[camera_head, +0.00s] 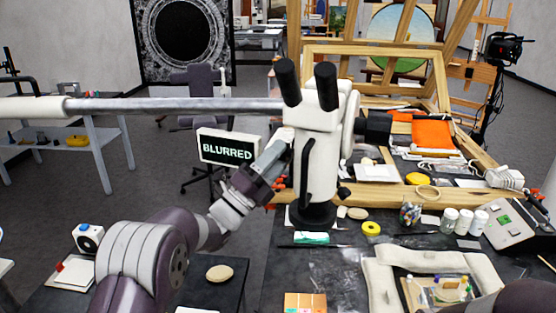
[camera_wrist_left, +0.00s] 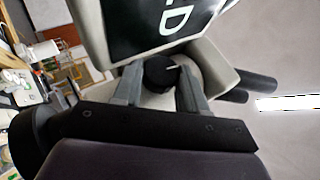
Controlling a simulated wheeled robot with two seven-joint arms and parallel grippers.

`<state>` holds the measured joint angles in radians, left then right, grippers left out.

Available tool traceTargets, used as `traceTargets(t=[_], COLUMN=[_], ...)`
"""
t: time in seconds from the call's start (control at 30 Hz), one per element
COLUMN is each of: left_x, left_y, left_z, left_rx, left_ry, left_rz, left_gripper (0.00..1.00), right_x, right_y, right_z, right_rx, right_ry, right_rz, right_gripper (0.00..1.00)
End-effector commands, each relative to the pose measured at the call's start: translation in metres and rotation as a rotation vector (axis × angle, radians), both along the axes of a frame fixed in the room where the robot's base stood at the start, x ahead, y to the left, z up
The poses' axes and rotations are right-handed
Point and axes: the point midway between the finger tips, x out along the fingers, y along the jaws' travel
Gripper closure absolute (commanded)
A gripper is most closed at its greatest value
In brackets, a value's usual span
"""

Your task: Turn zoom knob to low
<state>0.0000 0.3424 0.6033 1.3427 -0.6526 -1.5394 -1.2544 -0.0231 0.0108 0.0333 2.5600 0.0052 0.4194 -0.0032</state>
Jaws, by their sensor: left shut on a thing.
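The white microscope (camera_head: 318,165) with two black eyepieces stands upright on a boom at the near table. My left gripper (camera_head: 283,140) reaches up to the left side of its head, and its fingers hide the zoom knob there. In the left wrist view the black zoom knob (camera_wrist_left: 158,75) sits between the two grey fingers of my left gripper (camera_wrist_left: 156,82), which is shut on it. A light pointer line shows on the knob's right side. Its scale marks cannot be read. My right gripper is not in view.
A display reading "BLURRED" (camera_head: 230,148) sits just left of the microscope, close to my left gripper. The metal boom (camera_head: 180,105) crosses above my left arm. A yellow tape roll (camera_head: 371,228), jars and a padded frame (camera_head: 380,285) lie to the right.

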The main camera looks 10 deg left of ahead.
Motion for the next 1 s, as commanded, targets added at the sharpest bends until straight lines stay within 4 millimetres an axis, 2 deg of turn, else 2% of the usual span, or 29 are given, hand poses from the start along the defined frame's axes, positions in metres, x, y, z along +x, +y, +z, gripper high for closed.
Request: traceTargets(t=[0.23, 0.47, 0.57, 0.77, 1.0], left_x=[-0.003, -0.003, -0.003, -0.003, -0.003], left_y=[0.001, 0.001, 0.001, 0.002, 0.001], left_z=[0.005, 0.014, 0.017, 0.025, 0.033], left_rx=[0.056, 0.112, 0.137, 0.187, 0.246], left_ry=[0.202, 0.413, 0.507, 0.692, 0.914], left_rz=[0.002, 0.002, 0.002, 0.002, 0.0], left_gripper=[0.89, 0.89, 0.89, 0.89, 0.89], right_x=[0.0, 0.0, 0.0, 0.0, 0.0], right_y=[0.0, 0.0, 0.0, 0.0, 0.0], right_z=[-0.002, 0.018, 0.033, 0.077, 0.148], right_rx=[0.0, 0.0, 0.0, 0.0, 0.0], right_ry=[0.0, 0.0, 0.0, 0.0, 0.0], right_rz=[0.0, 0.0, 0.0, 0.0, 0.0], right_gripper=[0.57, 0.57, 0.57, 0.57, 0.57])
